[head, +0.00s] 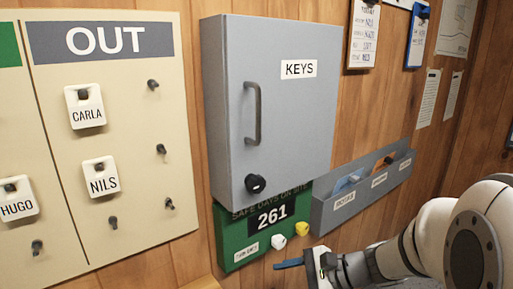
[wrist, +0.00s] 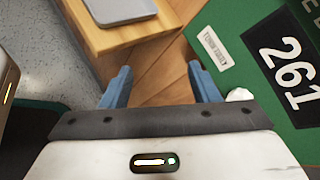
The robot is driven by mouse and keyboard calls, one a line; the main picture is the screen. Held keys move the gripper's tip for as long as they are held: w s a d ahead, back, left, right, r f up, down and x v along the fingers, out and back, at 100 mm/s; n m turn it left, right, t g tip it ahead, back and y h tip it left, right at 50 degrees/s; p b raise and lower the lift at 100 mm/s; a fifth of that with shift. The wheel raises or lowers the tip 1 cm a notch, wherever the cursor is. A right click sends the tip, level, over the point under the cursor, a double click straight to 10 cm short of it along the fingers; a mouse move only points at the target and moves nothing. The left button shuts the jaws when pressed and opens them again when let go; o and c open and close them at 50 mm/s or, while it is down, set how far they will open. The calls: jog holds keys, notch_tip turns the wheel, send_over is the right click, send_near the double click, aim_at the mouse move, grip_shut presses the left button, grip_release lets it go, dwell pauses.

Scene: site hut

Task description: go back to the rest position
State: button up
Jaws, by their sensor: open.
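My gripper (head: 290,264) is at the lower right of the head view, below the green day-counter board (head: 237,240). In the wrist view its two blue fingers (wrist: 161,84) stand wide apart with nothing between them. The board, reading 261, also shows at the right of the wrist view (wrist: 247,32), beside the right finger. A white knob (head: 278,242) and a yellow knob (head: 302,229) are on the board's lower edge. In the wrist view the white knob (wrist: 240,95) is close to the right finger; I cannot tell whether they touch.
A grey key cabinet (head: 285,110), shut, hangs above the board. A grey wall tray (head: 365,193) is to its right, near my arm. The OUT board (head: 130,130) with name tags is at left. In the wrist view, a wooden surface (wrist: 115,39) bears a grey flat object (wrist: 120,9).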

jog(key=s+d+r+n+g+h+p, duration=0.1)
jog(key=s+n+g+h+p, duration=0.15)
jog(key=s+n+h, duration=0.4)
jog(key=s+d+r+n+t+h+p, duration=0.1)
jog(key=s+d+r+n+h, duration=0.2)
jog(key=d+n, duration=0.4)
jog(key=shift+r+n+h+p, duration=0.35)
jog(key=shift+r+h, duration=0.15)
jog(key=shift+h, duration=0.55)
jog(key=shift+t, duration=0.25)
dwell(0.3)
